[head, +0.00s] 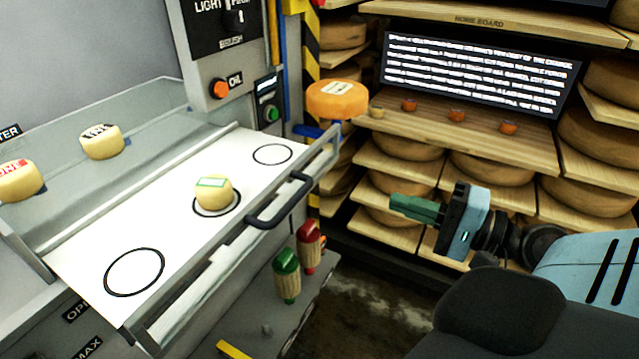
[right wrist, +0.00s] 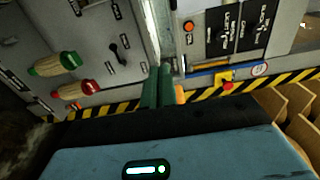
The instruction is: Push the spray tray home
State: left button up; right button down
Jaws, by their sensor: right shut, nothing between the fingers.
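The spray tray (head: 100,245) is a white sheet with black circles in a metal frame, and it sticks out from the machine in the head view. A black handle (head: 282,203) is on its front edge. A small pale cheese with a green label (head: 213,190) sits on the middle circle; the other two circles are empty. My right gripper (head: 398,205) is to the right of the handle, apart from it, with its green fingers shut and empty, pointing left. The fingers also show in the right wrist view (right wrist: 158,88). My left gripper is not in view.
Two small cheeses (head: 101,142) (head: 20,180) are at the left, behind the tray. An orange cheese (head: 337,99) is beyond its far end. Shelves of large cheese wheels (head: 492,167) stand behind my right gripper.

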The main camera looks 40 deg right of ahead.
jog(key=p, duration=0.5)
send_near(311, 175)
jog(key=x, duration=0.5)
jog(key=shift+w+r, duration=0.1)
jog(key=shift+r, duration=0.1)
jog(key=shift+w+a, duration=0.3)
jog(key=shift+w, duration=0.25)
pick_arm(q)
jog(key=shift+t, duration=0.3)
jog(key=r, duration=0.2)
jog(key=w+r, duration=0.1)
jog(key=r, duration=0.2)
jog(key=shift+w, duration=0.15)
pick_arm(e)
jog(key=shift+w+f, duration=0.15)
jog(key=shift+w, duration=0.05)
